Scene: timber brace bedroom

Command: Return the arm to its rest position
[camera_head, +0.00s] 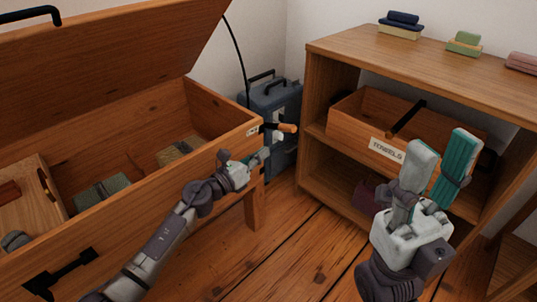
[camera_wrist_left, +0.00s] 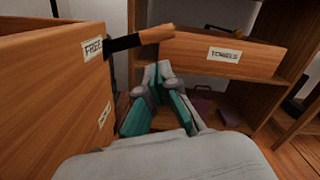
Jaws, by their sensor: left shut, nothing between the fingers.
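My left gripper (camera_head: 262,157) is shut and empty beside the right end of the open wooden chest (camera_head: 150,192), below a black bar with a light wooden tip (camera_head: 287,128). In the left wrist view my left gripper's fingertips (camera_wrist_left: 158,72) meet, and the bar (camera_wrist_left: 140,39) sticks out above them from near a label on the chest. I cannot tell whether they touch it. My right gripper (camera_head: 440,150) is raised at the right in front of the shelf unit, its two fingers apart with nothing between them.
The wooden shelf unit (camera_head: 325,55) holds a drawer-like box labelled TOWELS (camera_head: 350,118), with folded cloths on top (camera_head: 400,31). A dark blue case (camera_head: 284,95) stands between chest and shelf. Folded cloths and a tray (camera_head: 35,190) lie inside the chest. Wooden floor (camera_head: 290,235) is clear between them.

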